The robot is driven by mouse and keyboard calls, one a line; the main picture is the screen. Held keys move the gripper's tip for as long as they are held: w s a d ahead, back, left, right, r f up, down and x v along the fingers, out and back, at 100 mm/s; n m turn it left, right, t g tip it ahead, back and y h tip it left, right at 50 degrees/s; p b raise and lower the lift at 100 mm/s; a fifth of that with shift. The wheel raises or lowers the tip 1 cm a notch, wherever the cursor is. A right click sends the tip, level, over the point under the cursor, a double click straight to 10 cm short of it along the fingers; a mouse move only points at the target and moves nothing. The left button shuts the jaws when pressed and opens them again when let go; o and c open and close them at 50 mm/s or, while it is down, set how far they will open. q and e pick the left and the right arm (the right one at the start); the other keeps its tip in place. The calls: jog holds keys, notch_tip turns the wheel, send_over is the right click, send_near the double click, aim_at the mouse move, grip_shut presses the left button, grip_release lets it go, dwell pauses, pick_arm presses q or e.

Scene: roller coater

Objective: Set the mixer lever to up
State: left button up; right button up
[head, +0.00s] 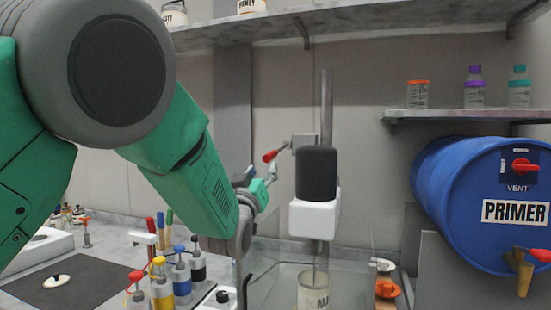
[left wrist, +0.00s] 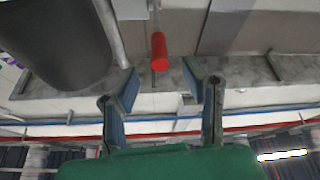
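The mixer (head: 317,175) stands on a vertical post, with a black top and a white lower body. Its lever (head: 270,155) has a red handle and slants down to the left from a grey wall box (head: 303,143). My left gripper (head: 267,176) is just below the red handle. In the left wrist view, my left gripper (left wrist: 161,80) is open and empty, and the red handle (left wrist: 160,52) lies beyond the fingertips, roughly between them, with no clear contact. My right gripper is out of view.
A blue primer drum (head: 450,205) is at right. Shelves run above, one holding bottles (head: 474,88). Coloured bottles (head: 181,272) and a dark mat (head: 75,283) are on the counter under my left arm. A glass tank (head: 275,275) and a can (head: 313,290) are below the mixer.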

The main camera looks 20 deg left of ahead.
aim_at(270, 156)
pick_arm(q)
jog(key=x, duration=0.3)
jog(key=p+x, duration=0.1)
jog(key=x, duration=0.3)
jog(key=shift+d+p, duration=0.2)
jog(key=shift+p, duration=0.1)
jog(key=shift+w+a+r, duration=0.15)
jog(key=shift+w+r, duration=0.05)
jog(key=shift+w, duration=0.15)
jog(key=shift+s, duration=0.1)
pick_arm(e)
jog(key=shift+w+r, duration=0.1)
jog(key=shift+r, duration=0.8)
pick_arm(q)
grip_shut()
